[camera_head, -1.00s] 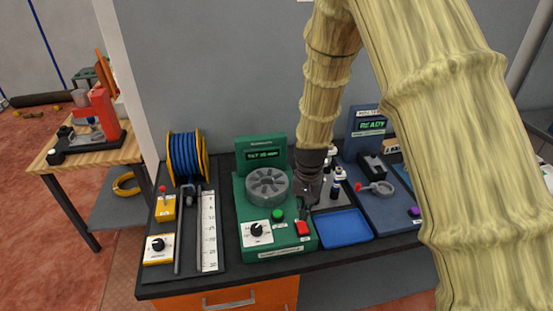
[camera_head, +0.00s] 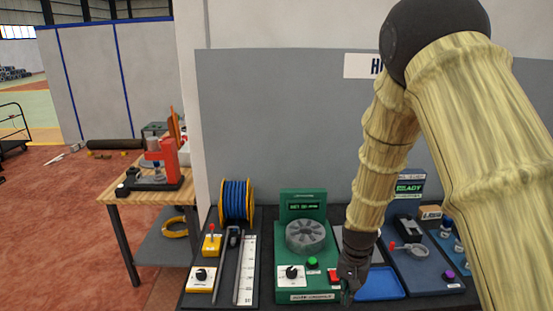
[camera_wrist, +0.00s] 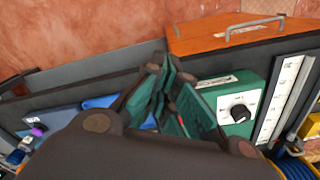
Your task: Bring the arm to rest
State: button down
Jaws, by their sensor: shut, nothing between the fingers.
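My arm, in a bamboo-like cover, comes down from the upper right in the head view. My gripper (camera_head: 348,291) hangs at its lower end, over the front right of the green dispenser machine (camera_head: 306,297), close to its red button (camera_head: 334,276) and the blue tray (camera_head: 380,284). In the wrist view the fingers (camera_wrist: 160,88) are together with nothing between them, and the green machine (camera_wrist: 222,98) lies just beyond them. Whether the fingertips touch anything I cannot tell.
On the bench, a blue spool (camera_head: 236,200), a white ruler (camera_head: 246,270) and yellow switch boxes (camera_head: 200,279) stand left. A blue station reading READY (camera_head: 409,188) stands right. A wooden table (camera_head: 150,190) stands further left.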

jog(key=s+d+f+n+b, duration=0.1)
jog(key=s+f+b, duration=0.2)
jog(key=s+f, duration=0.75)
jog(key=s+d+f+n+b, duration=0.25)
jog(key=s+f, duration=0.45)
jog(key=f, duration=0.6)
jog(key=s+f+n+b, duration=0.1)
jog(key=s+f+b, duration=0.1)
jog(key=s+f, duration=0.3)
jog(key=s+f+b, duration=0.2)
jog(key=s+f, duration=0.4)
jog(key=s, duration=0.8)
jog(key=shift+a+n+b, duration=0.35)
jog(key=shift+s, duration=0.15)
